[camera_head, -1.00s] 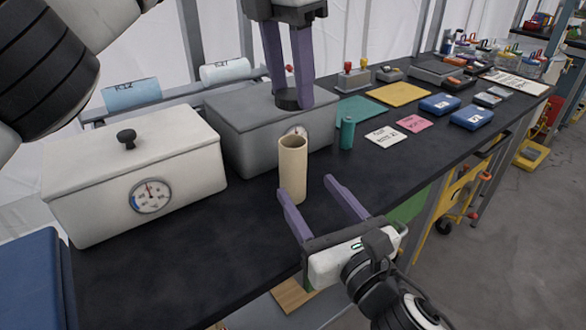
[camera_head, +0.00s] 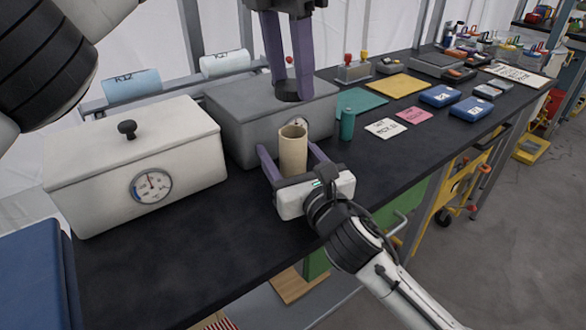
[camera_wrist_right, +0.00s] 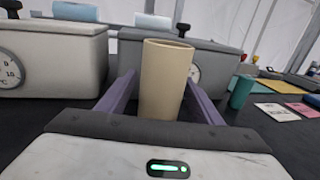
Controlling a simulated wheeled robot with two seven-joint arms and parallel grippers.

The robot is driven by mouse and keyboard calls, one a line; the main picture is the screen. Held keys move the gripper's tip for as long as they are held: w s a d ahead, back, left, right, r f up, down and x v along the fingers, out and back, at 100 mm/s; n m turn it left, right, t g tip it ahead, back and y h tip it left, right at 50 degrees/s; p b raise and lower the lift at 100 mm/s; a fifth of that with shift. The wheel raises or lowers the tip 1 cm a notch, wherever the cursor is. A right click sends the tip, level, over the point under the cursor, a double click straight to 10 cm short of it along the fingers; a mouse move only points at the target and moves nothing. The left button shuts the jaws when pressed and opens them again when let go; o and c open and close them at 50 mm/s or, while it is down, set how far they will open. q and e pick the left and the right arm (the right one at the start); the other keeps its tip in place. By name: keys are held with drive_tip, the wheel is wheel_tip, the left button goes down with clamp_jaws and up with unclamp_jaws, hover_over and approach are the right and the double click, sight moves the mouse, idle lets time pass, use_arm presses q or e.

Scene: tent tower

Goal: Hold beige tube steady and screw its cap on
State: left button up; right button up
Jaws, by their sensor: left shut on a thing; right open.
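The beige tube (camera_head: 292,153) stands upright and open-topped on the dark bench, and it also shows in the right wrist view (camera_wrist_right: 165,80). My right gripper (camera_head: 288,150) is open, low over the bench, with one purple finger on each side of the tube. In the wrist view a gap shows beside the tube at the right finger (camera_wrist_right: 160,88). The tube's lower part is hidden in the head view.
A white box with a dial (camera_head: 135,172) stands left, and a grey box (camera_head: 240,125) stands close behind the tube. A green cylinder (camera_head: 347,124) is to the right, near cards and mats. The bench front left of my right arm is clear.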

drive_tip(key=shift+w+a, duration=0.15)
drive_tip(key=shift+w, duration=0.15)
clamp_jaws()
use_arm(q)
drive_tip(key=shift+f, duration=2.5)
drive_tip(key=shift+f, duration=0.85)
drive_tip(key=shift+f, duration=0.6)
